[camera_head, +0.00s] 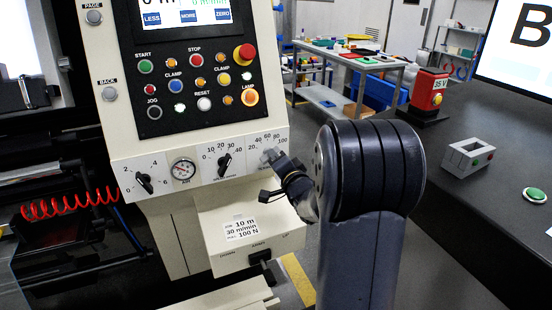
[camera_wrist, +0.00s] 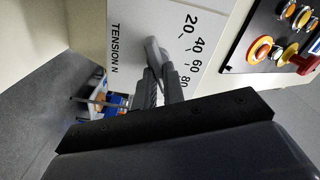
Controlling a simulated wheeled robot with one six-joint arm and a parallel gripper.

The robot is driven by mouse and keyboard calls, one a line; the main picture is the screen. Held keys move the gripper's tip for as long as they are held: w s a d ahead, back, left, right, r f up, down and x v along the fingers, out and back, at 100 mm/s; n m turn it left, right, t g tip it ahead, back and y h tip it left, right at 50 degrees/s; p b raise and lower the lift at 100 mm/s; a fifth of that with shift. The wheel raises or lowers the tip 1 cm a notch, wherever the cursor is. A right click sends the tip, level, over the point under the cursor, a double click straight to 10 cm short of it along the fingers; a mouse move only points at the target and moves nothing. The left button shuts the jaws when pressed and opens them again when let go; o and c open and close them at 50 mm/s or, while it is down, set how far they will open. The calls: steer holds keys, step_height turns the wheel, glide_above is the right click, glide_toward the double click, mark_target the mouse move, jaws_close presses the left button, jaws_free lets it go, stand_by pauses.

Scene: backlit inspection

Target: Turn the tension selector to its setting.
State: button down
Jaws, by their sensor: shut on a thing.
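The tension selector is a grey knob (camera_wrist: 153,48) in the wrist view, beside the printed words "TENSION N" and the numbers 20, 40, 60 and 80. My gripper (camera_wrist: 160,73) is shut on this knob, with a dark finger on each side of it. I cannot tell which number the knob points at. A white card (camera_head: 241,229) below the strip reads 10 m, 30 m/min and 100 N.
Push buttons and a red emergency stop (camera_head: 244,54) are above. A dark bench (camera_head: 462,215) stands right of my arm.

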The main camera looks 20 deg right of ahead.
steer(key=c, duration=1.5)
jaws_free()
steer(key=s, duration=1)
steer(key=shift+s, duration=0.4)
steer(key=shift+w, duration=0.1)
steer(key=w, duration=1)
steer(key=shift+w, duration=0.35)
